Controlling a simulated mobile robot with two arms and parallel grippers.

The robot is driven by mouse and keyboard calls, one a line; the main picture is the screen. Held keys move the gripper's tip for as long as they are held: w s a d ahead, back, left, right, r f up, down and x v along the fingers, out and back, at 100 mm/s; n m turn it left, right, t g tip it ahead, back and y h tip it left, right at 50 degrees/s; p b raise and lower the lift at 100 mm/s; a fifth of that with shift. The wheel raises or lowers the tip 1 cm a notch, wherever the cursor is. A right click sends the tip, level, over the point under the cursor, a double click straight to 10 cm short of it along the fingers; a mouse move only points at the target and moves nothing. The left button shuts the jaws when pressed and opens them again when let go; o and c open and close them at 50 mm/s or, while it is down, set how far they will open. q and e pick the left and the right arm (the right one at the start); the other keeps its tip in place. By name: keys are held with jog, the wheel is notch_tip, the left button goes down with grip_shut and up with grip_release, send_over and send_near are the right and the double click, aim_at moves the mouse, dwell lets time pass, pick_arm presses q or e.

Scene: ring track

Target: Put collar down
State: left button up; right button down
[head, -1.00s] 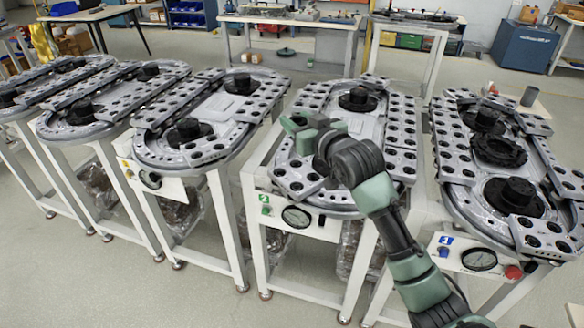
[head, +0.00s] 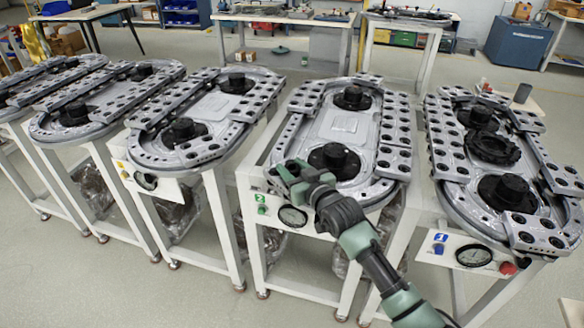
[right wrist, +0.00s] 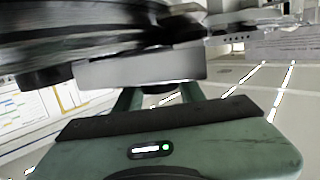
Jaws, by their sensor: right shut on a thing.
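My right gripper (head: 288,172) is at the front left end of the oval ring track (head: 375,188) on the stand marked 2. In the right wrist view its fingers (right wrist: 165,95) are shut on a flat grey block-like piece (right wrist: 140,70). The piece is close under the dark curved edge of a track (right wrist: 60,45); I cannot tell whether they touch. In the head view the gripper mostly hides the piece. I cannot tell whether it is the collar. A black toothed ring (head: 494,149) lies on the track marked 1. My left gripper is not in view.
Stand 1 (head: 470,252), with a gauge and red knob, is close on the right. More ring tracks (head: 205,115) stand in a row on the left. Workbenches (head: 285,18) and a blue cabinet (head: 516,42) are at the back. Narrow floor gaps separate the stands.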

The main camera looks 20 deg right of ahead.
jog(key=shift+f, duration=0.15)
jog(key=c, duration=0.9)
grip_release()
jog(key=shift+o, duration=0.2)
jog(key=shift+s+r, duration=0.15)
jog(key=shift+r, duration=0.05)
jog(key=v, duration=1.1)
jog(key=shift+s+b, duration=0.35)
jog(key=shift+b, duration=0.1)
jog(key=shift+d+r, duration=0.1)
